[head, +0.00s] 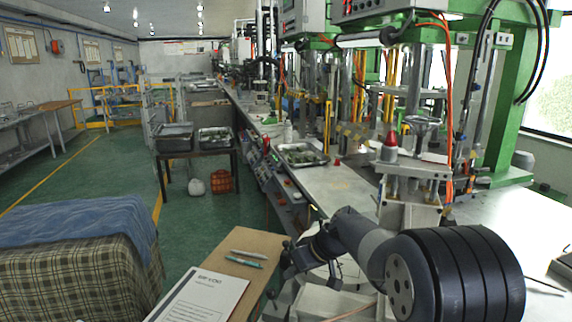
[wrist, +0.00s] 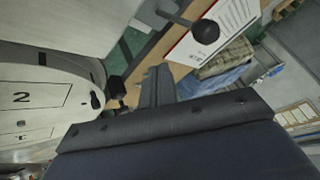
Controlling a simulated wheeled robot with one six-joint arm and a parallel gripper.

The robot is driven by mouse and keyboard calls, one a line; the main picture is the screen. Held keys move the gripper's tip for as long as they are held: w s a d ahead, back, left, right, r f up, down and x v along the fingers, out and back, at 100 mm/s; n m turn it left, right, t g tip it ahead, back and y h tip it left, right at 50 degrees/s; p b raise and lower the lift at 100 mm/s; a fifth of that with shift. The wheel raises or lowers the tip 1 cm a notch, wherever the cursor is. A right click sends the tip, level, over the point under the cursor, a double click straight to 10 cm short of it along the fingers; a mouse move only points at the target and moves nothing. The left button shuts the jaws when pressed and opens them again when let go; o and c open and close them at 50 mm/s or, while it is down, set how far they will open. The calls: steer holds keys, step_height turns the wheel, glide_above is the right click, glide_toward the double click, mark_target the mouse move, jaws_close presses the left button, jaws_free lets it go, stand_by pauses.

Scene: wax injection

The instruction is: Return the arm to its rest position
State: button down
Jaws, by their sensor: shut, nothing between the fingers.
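My arm reaches in from the lower right of the head view and bends down to the left. My gripper (head: 290,268) is beside the right edge of the brown board that carries the paper and pens. In the wrist view my gripper (wrist: 158,82) shows its dark fingers together, with nothing between them. The fingertips are small and partly dark against the arm in the head view, so I cannot tell their exact gap to the board's edge.
The brown board (head: 262,243) holds a white printed sheet (head: 205,298) and two pens. A cloth-covered block (head: 80,240) stands left. The workbench (head: 335,187) with green machines runs along the right. A metal tray (head: 301,154) lies on it. The green floor between is mostly clear.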

steer(key=shift+w+d+r+m+g+y+p, duration=0.35)
steer(key=shift+w+d+g+p, duration=0.45)
steer(key=shift+p, duration=1.2)
steer(key=shift+s+r, duration=0.1)
steer(key=shift+s, duration=0.05)
